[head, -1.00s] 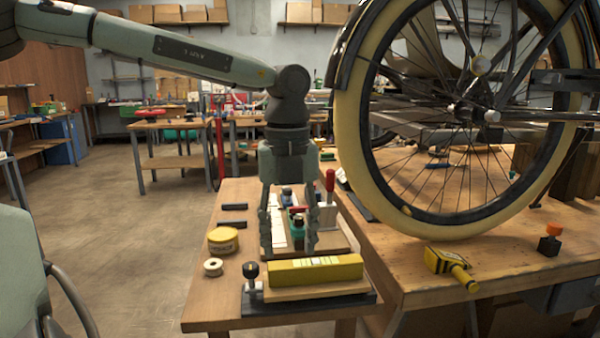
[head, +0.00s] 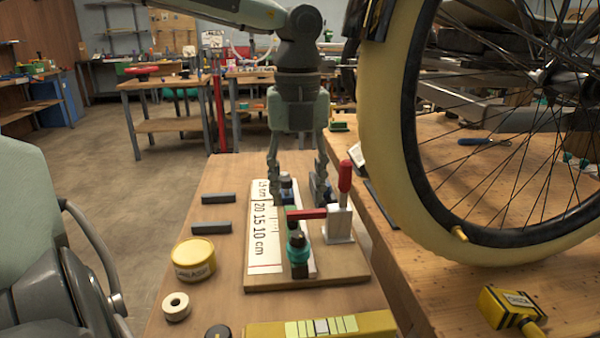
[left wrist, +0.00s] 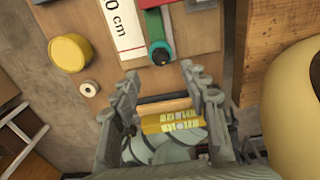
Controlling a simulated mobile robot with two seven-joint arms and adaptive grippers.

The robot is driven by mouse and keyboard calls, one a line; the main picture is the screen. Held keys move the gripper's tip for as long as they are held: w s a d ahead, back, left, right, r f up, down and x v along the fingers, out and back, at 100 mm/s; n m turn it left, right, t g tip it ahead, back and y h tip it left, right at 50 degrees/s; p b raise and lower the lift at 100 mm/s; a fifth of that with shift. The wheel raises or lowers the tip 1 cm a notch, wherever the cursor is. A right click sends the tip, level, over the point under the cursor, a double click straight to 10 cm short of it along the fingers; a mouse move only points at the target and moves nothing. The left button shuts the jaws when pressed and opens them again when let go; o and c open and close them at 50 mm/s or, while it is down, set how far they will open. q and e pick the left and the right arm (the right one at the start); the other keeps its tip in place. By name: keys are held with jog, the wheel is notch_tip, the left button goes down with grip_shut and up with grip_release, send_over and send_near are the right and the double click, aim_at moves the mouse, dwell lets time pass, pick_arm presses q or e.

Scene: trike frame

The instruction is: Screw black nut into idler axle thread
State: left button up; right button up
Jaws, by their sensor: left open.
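My left gripper (head: 296,205) points down over the wooden fixture board (head: 330,282), open, fingers apart. In the left wrist view its fingers (left wrist: 163,88) have nothing between their tips. A dark upright piece with a teal ring (head: 297,247) stands on the board, in front of the fingers in the head view. It also shows in the left wrist view (left wrist: 160,52). A red-handled clamp (head: 344,180) stands beside it. A small blue and dark part (head: 287,186) shows between the fingers. I cannot make out the black nut or the axle thread for certain. My right gripper is out of view.
A yellow tin (head: 193,262), a cream ring (head: 176,307) and two dark bars (head: 217,199) lie left of the board. A yellow block (head: 330,328) lies in front. The large wheel (head: 385,150) stands close on the right, above another bench.

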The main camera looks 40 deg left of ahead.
aim_at(300, 234)
pick_arm(q)
jog(key=shift+f, duration=3.85)
jog(key=shift+c, duration=0.6)
grip_shut()
jog(key=m, duration=0.5)
jog(key=shift+d, duration=0.1)
jog(key=m, duration=0.7)
jog(key=shift+d, duration=0.1)
jog(key=shift+c, duration=1)
grip_release()
